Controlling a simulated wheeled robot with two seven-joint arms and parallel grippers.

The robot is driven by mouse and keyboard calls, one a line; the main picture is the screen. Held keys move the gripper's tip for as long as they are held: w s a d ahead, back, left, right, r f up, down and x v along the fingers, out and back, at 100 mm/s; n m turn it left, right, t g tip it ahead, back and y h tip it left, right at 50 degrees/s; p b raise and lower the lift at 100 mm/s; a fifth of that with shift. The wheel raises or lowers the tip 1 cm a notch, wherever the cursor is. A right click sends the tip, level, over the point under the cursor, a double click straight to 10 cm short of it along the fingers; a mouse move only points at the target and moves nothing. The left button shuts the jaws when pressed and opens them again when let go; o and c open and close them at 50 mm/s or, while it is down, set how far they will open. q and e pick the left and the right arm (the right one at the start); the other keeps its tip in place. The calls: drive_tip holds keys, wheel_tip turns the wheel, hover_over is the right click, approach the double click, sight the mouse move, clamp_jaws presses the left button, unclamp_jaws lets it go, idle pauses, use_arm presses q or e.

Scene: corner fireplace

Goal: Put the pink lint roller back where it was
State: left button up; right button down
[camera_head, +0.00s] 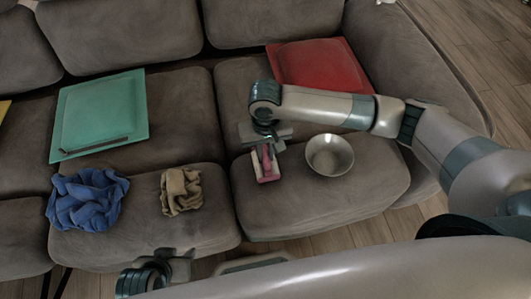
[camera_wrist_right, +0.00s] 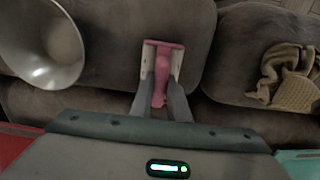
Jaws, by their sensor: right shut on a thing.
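The pink lint roller (camera_head: 267,170) is at the right-hand sofa seat, left of the metal bowl. My right gripper (camera_head: 265,163) comes down over it from above and is shut on it. In the right wrist view the roller (camera_wrist_right: 161,78) lies between the two fingers (camera_wrist_right: 162,82), with its wider pink end pointing away from the palm. Whether the roller touches the cushion or hangs just above it, I cannot tell. My left gripper (camera_head: 172,268) is low at the bottom edge, in front of the sofa and away from the roller; its fingers are not clear.
The metal bowl (camera_head: 330,155) stands close right of the roller. A tan cloth (camera_head: 181,191) and a blue cloth (camera_head: 87,199) lie on the left seat. A green cushion (camera_head: 100,112) and a red cushion (camera_head: 318,66) lie further back. Bare seat surrounds the roller's front and left.

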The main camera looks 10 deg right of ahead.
use_arm(q)
drive_tip(key=shift+s, duration=0.2)
use_arm(e)
drive_tip(key=c, duration=1.7)
unclamp_jaws()
drive_tip(key=shift+f, duration=0.1)
use_arm(q)
drive_tip(key=shift+w+a+r, duration=0.1)
drive_tip(key=shift+w+a, duration=0.15)
drive_tip(key=shift+w, duration=0.2)
drive_tip(key=shift+w, duration=0.1)
